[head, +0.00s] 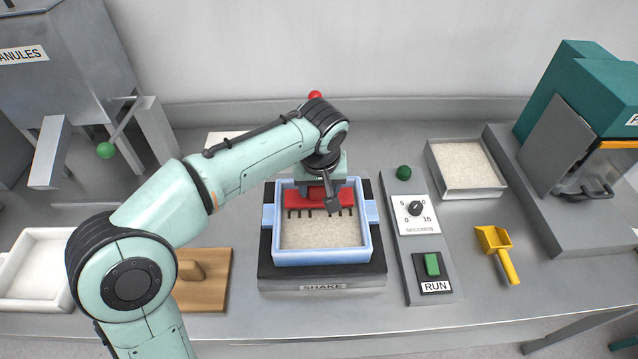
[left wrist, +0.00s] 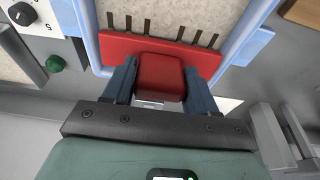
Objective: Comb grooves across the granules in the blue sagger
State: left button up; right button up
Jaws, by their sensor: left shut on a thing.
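The blue sagger (head: 322,258) stands on the black shaker marked SHAKE and holds a bed of pale granules (head: 320,235). The visible granules look level, with no clear grooves. My left gripper (head: 323,188) is over the sagger's far part, shut on the red comb (head: 300,200). In the left wrist view, the gripper's fingers (left wrist: 160,88) clasp the comb's red block handle from both sides. The comb's dark teeth (left wrist: 160,26) point at the granules; I cannot tell whether they touch. The comb lies across the sagger near its far wall. My right gripper is not in view.
A control panel with a dial and green RUN button (head: 432,265) is right of the shaker. Beyond it are a yellow scoop (head: 497,250), a metal granule tray (head: 475,193) and the furnace (head: 570,140). A wooden board (head: 208,290) and white tray (head: 35,300) are left.

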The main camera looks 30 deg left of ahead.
pick_arm(q)
jog(key=shift+s+d+r+g+h+p, duration=0.1)
jog(key=shift+s+d+g+h+p, duration=0.35)
jog(key=shift+p, duration=0.75)
jog(key=shift+s+d+r+g+h+p, duration=0.1)
jog(key=shift+s+g+h+p, duration=0.15)
jog(key=shift+g+p, duration=0.7)
jog(key=shift+f, duration=0.1)
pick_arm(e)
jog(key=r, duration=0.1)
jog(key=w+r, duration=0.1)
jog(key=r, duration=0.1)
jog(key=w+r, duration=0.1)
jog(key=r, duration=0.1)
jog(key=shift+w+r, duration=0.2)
pick_arm(q)
jog(key=shift+w+a+f+p, duration=0.15)
jog(key=shift+w+a+p, duration=0.25)
jog(key=shift+w+p, duration=0.1)
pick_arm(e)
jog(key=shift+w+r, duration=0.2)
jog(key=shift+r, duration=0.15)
pick_arm(q)
jog(key=shift+s, duration=0.15)
jog(key=shift+s+d, duration=0.25)
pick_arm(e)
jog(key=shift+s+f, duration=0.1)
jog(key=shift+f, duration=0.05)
pick_arm(q)
jog(key=shift+s, duration=0.1)
